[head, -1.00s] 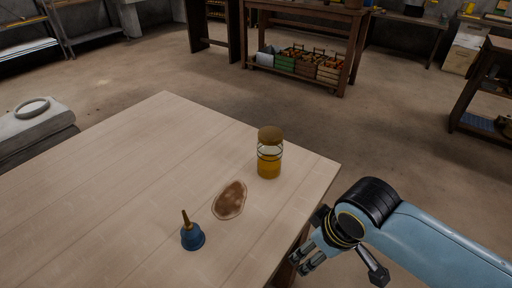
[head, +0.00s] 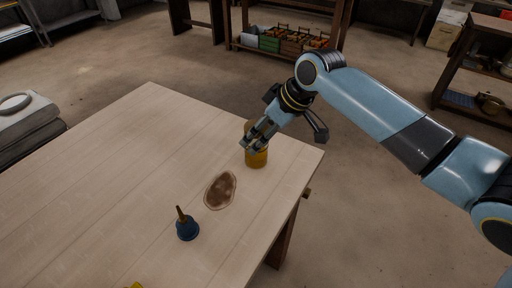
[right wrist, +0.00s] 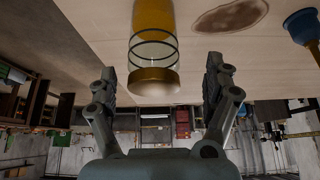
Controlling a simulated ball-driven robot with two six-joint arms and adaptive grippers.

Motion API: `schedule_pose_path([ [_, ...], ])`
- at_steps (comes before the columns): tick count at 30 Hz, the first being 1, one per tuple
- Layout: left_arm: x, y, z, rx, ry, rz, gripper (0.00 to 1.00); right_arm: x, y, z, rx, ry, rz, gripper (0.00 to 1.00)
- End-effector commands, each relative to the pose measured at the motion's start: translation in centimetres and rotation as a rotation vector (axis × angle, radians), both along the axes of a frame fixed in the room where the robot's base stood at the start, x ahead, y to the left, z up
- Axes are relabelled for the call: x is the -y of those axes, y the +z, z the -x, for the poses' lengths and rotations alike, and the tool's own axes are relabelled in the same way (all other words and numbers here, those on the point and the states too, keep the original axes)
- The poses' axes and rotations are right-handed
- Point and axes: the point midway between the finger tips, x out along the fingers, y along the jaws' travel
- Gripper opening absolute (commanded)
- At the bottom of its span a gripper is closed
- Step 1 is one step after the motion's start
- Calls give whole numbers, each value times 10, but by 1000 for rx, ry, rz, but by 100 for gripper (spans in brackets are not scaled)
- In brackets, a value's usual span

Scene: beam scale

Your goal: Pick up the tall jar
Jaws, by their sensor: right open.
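The tall jar (head: 257,159) stands upright near the right edge of the wooden table, with amber contents below. In the head view its upper part is mostly hidden behind my right gripper (head: 257,141). In the right wrist view the jar (right wrist: 152,45) appears upside down, with its gold-brown lid towards me and rings around its clear upper part. My right gripper (right wrist: 162,90) is open, with one finger on each side of the lid and visible gaps between. My left gripper is not in view.
A brown stain (head: 220,190) lies on the table (head: 130,160) in front of the jar. A bit of something yellow (head: 137,285) shows at the bottom edge. The table's left part is clear.

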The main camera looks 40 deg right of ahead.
Motion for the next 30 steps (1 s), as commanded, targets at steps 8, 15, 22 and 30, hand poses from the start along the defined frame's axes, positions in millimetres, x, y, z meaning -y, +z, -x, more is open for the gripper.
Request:
schedule_pose_path([
  [8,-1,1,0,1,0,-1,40,1,-30,-13,-3,-2,0,84],
  [15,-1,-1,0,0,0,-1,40,-2,-52,-24,0,0,2,84],
  [22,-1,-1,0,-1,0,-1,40,-2,-52,-24,0,1,3,81],
  [30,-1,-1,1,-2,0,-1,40,-2,-52,-24,-1,0,2,45],
])
